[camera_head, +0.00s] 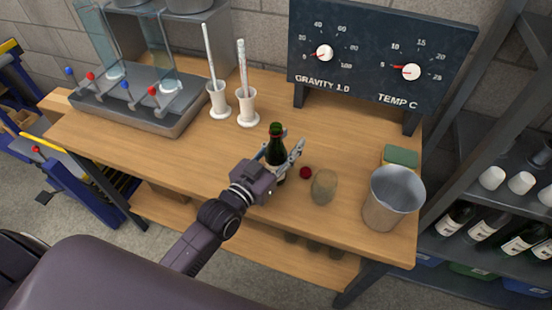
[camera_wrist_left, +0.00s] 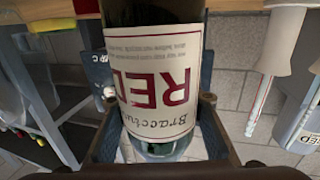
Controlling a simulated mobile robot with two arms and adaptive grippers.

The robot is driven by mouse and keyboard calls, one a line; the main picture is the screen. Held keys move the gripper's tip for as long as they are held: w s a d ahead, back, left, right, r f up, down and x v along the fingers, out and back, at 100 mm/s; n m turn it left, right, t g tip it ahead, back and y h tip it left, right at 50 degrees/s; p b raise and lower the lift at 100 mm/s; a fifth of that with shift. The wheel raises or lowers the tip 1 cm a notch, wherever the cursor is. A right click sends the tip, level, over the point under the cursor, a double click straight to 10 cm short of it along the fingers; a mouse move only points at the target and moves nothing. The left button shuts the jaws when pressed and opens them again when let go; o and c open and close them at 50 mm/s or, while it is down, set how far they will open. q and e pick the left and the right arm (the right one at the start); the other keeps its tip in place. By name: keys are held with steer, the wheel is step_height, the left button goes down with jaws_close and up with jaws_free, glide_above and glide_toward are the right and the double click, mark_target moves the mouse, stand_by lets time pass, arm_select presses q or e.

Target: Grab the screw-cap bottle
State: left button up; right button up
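A dark green bottle (camera_head: 276,153) stands upright, or nearly so, near the middle of the wooden table. Its neck shows a reddish band; I cannot make out its closure. My left gripper (camera_head: 284,151) has its fingers on either side of the bottle's body. In the left wrist view the bottle (camera_wrist_left: 155,80) fills the middle, its cream label reading RED upside down, and the fingers lie close against both sides. I cannot tell whether they press on it. The gripper hides part of the bottle's lower body. My right gripper is not in view.
Right of the bottle are a small red object (camera_head: 305,172), a tan rounded object (camera_head: 324,187), a metal bucket (camera_head: 394,198) and a green sponge (camera_head: 400,156). Two white cylinders (camera_head: 247,108) stand behind. Bottles (camera_head: 483,228) lie on the right rack. The table's front left is clear.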

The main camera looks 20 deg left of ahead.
arm_select(q)
steer(key=c, duration=0.5)
steer(key=shift+r, duration=0.1)
jaws_close()
